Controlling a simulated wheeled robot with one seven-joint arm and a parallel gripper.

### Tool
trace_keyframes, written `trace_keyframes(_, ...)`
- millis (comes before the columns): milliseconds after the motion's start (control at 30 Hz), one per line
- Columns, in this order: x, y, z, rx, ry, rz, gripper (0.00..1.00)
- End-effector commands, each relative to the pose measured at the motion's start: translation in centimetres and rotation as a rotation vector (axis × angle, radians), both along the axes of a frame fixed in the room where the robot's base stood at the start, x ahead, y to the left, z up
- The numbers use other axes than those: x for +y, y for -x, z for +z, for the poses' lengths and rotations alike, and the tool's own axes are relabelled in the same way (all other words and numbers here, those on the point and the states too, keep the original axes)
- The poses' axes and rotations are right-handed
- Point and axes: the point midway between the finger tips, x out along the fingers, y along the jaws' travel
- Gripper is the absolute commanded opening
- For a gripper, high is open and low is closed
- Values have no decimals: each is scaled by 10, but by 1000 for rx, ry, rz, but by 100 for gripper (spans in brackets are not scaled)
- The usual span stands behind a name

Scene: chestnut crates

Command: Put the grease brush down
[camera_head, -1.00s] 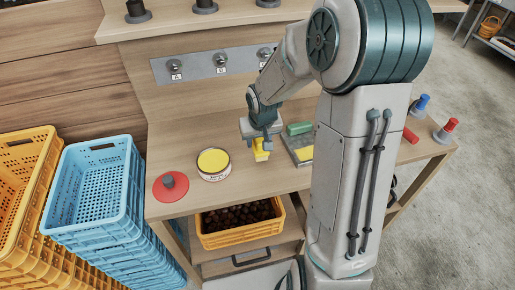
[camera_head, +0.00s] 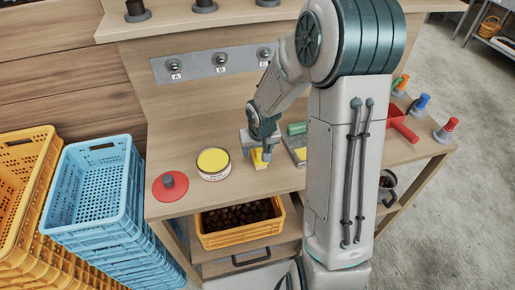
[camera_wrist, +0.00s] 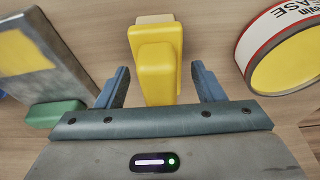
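The yellow grease brush (camera_head: 258,159) is at the workbench surface just below my gripper (camera_head: 262,143), between the tin and the grey plate. In the wrist view the brush (camera_wrist: 158,68) lies between my two fingers, with a visible gap on each side. My gripper is open around it. The round tin (camera_head: 213,174) of yellow grease stands open to the left of the brush; it also shows at the right of the wrist view (camera_wrist: 262,32).
A grey plate (camera_head: 292,146) with a yellow patch and a green block (camera_head: 297,128) lie right of the brush. A red knobbed disc (camera_head: 160,192) lies left of the tin. A chestnut crate (camera_head: 240,238) sits below the top. Coloured tools (camera_head: 418,104) stand at the right.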

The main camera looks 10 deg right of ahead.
Motion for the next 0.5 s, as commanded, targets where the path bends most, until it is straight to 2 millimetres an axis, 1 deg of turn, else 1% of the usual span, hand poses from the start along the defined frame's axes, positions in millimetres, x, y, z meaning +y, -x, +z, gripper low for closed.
trace_keyframes(167,0,0,2,0,0,0,62)
trace_keyframes(267,0,0,8,-2,1,-1,62)
trace_keyframes(367,-1,4,21,-4,0,-2,62)
trace_keyframes(500,-1,11,47,-5,1,-3,62)
